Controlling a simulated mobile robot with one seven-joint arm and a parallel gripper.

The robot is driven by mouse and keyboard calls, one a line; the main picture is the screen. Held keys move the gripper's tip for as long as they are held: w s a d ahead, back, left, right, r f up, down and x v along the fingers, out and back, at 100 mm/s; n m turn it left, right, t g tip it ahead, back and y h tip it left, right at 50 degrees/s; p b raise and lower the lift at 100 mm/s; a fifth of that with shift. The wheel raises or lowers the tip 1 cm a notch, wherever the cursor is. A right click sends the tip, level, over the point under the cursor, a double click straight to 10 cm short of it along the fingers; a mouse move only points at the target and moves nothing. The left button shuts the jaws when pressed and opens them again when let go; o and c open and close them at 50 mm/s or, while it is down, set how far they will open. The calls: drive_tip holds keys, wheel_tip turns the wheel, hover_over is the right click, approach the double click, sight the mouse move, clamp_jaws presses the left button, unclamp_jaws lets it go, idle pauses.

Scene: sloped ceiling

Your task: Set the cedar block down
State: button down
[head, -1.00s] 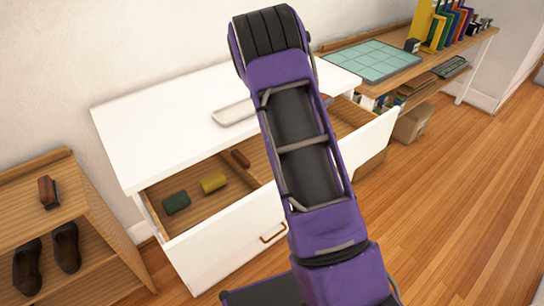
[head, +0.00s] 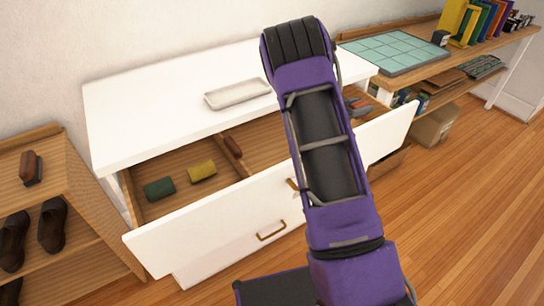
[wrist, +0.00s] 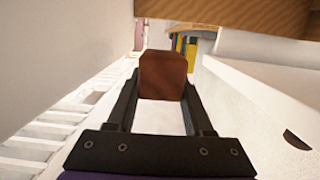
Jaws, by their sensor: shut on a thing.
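My gripper (wrist: 160,100) is shut on a reddish-brown block (wrist: 163,76), taken to be the cedar block, in the wrist view. The block sits between the fingertips. In the head view my gripper and the held block are hidden behind my purple arm. An open drawer (head: 215,225) of a white dresser (head: 130,105) lies behind my arm. In its left part are a green roll (head: 159,188), a yellow roll (head: 201,171) and a brown block (head: 233,147) near a wooden divider.
A pale tray (head: 237,93) lies on the dresser top, which is otherwise clear where visible. A wooden shoe rack (head: 85,190) with a brush (head: 31,168) stands at left. A wooden desk (head: 470,62) with a green mat (head: 395,50) stands at right.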

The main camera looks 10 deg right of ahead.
drive_tip(key=shift+d+f, duration=0.1)
drive_tip(key=shift+f, duration=0.05)
wheel_tip(320, 180, down, 10)
drive_tip(key=shift+r+b, duration=0.1)
drive_tip(key=shift+b, duration=0.75)
drive_tip(key=shift+f, duration=0.35)
drive_tip(key=shift+f, duration=0.3)
drive_tip(key=shift+c, duration=1.4)
unclamp_jaws()
drive_tip(key=shift+r, duration=0.1)
drive_tip(key=shift+r, duration=0.3)
drive_tip(key=p+v, duration=0.1)
drive_tip(key=v, duration=1.1)
drive_tip(key=shift+r, duration=0.15)
